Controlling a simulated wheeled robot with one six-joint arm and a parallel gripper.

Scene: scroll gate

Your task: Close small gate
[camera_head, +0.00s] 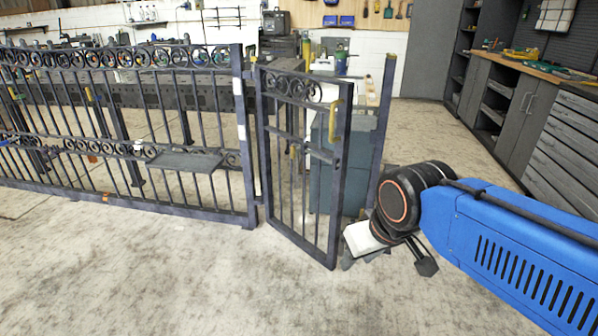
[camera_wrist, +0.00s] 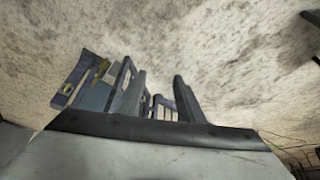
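The small gate (camera_head: 303,165) is a dark metal barred panel with scrollwork on top and a yellow handle (camera_head: 336,121). It stands ajar, hinged at the left post, its free edge swung toward me and apart from the right post (camera_head: 384,120). My gripper (camera_head: 352,258) is low at the right of the gate's free edge, partly hidden by my arm. In the wrist view its two fingers (camera_wrist: 158,92) are spread, with floor between them. Gate parts (camera_wrist: 95,84) show beside and behind the left finger. I cannot tell whether the gripper touches the gate.
The wide scroll gate (camera_head: 118,192) runs left from the hinge post, with a grey plate on it. A grey-green cabinet (camera_head: 322,180) stands behind the small gate. A workbench with drawers (camera_head: 560,150) lines the right. Floor in front is clear.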

